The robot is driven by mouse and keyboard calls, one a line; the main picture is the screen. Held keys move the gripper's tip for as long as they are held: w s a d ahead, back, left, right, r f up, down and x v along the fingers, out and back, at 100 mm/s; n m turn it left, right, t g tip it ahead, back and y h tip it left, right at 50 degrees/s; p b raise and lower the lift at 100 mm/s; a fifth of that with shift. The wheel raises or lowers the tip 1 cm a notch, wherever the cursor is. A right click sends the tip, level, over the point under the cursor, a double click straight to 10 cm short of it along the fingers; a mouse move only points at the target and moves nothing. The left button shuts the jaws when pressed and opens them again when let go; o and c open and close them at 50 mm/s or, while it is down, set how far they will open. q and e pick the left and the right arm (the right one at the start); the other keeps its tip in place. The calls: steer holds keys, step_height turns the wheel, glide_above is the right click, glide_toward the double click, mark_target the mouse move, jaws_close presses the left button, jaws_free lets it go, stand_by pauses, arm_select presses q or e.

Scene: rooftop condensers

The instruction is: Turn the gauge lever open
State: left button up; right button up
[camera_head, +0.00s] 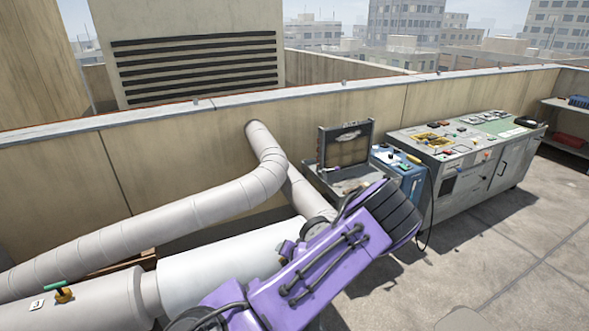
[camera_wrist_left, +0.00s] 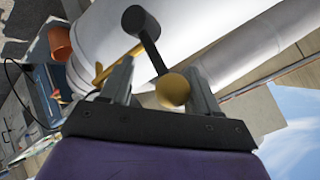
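A lever with a black arm and round black end (camera_wrist_left: 143,22) shows in the left wrist view. It runs down to a round brass-coloured part (camera_wrist_left: 172,90) between my left fingers. My left gripper (camera_wrist_left: 159,75) is open, its fingers apart on either side of that part, which appears closer to the right finger. Contact cannot be told. No gauge face or label shows on this lever. In the head view my purple left arm crosses the lower middle, and the gripper and this lever cannot be made out. My right gripper is not in view.
A green-handled valve (camera_head: 56,285) sits on the pipe at lower left. Large pale pipes (camera_head: 150,225) run along the parapet wall. An open case (camera_head: 345,150) and a grey control cabinet (camera_head: 465,150) stand right. An orange cup-like part (camera_wrist_left: 60,42) and yellow bar (camera_wrist_left: 118,63) lie near the left finger.

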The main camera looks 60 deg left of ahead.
arm_select(q)
steer(key=shift+w+d, duration=0.1)
steer(key=shift+d, duration=0.05)
steer(key=v, duration=1)
steer(key=shift+w+d, duration=0.35)
steer(key=shift+w, duration=0.05)
steer(key=shift+d+r, duration=0.1)
steer(key=shift+r, duration=0.1)
